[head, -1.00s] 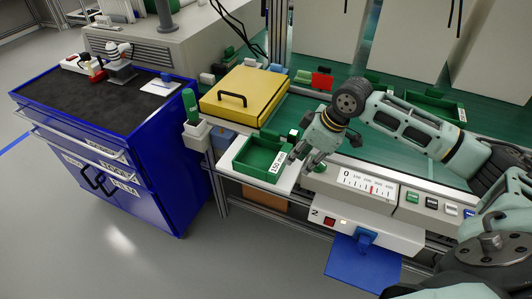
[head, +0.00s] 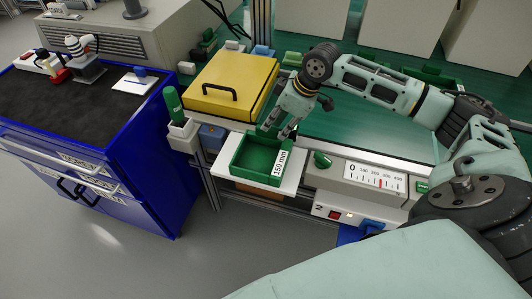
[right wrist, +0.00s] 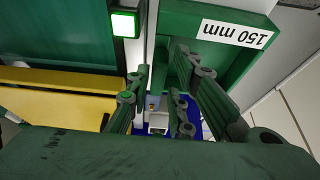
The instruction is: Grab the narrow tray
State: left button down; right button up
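A small green tray (head: 243,160) labelled "150 mm" stands on a white plate at the front of the workbench. My right gripper (head: 278,132) points down at the tray's back right rim, with its fingers spread. In the right wrist view, the tray (right wrist: 235,62) shows at the upper right with its label upside down. The open fingers (right wrist: 165,98) there reach toward the tray's wall, with a gap between them. I cannot tell whether they touch it. My left gripper is not in view.
A yellow lidded box (head: 222,92) with a black handle stands just behind the tray. A grey scale panel (head: 355,178) with a green knob lies to its right. A blue cabinet (head: 105,150) stands at the left. The green bench surface (head: 365,130) is largely clear.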

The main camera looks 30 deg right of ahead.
aim_at(273, 129)
jog(key=x, duration=0.3)
jog(key=shift+w+a+f, duration=0.15)
jog(key=shift+w+f, duration=0.05)
jog(key=shift+f, duration=0.3)
jog(key=shift+c, duration=0.3)
jog(key=c, duration=0.4)
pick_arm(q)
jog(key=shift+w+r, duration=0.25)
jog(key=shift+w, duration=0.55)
pick_arm(e)
grip_shut()
